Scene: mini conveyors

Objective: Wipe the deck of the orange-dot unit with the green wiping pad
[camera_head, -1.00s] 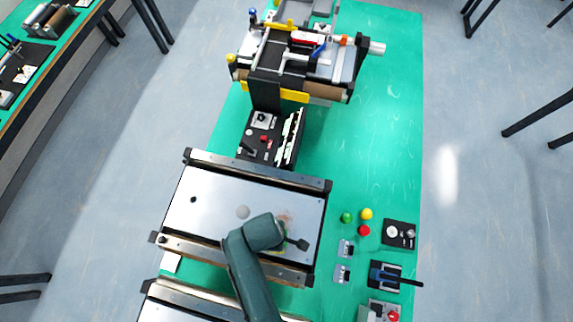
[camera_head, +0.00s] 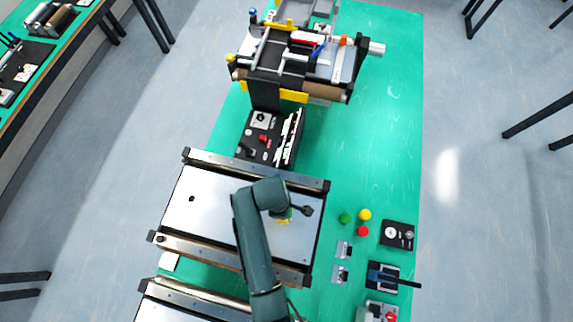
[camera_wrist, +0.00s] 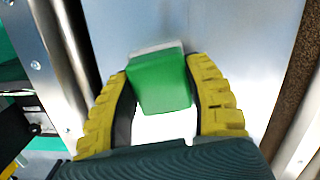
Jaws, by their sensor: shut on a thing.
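The green wiping pad (camera_wrist: 160,82) is a green block with a pale underside, held between the two yellow fingers of my gripper (camera_wrist: 161,72) in the wrist view. In the head view my gripper (camera_head: 284,215) is over the right part of the metal deck (camera_head: 213,215) of the middle conveyor unit, mostly hidden under my arm. The pad is on or just above the deck; I cannot tell which. The deck is smooth and grey with a small dark spot at left. My arm hides part of it. I cannot make out an orange dot.
Metal side rails (camera_head: 200,243) border the deck. A second conveyor (camera_head: 185,305) lies nearer. A black control box (camera_head: 262,138) and a larger machine (camera_head: 300,65) stand beyond. Red, yellow and green buttons (camera_head: 362,230) and small devices sit on the green table at right.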

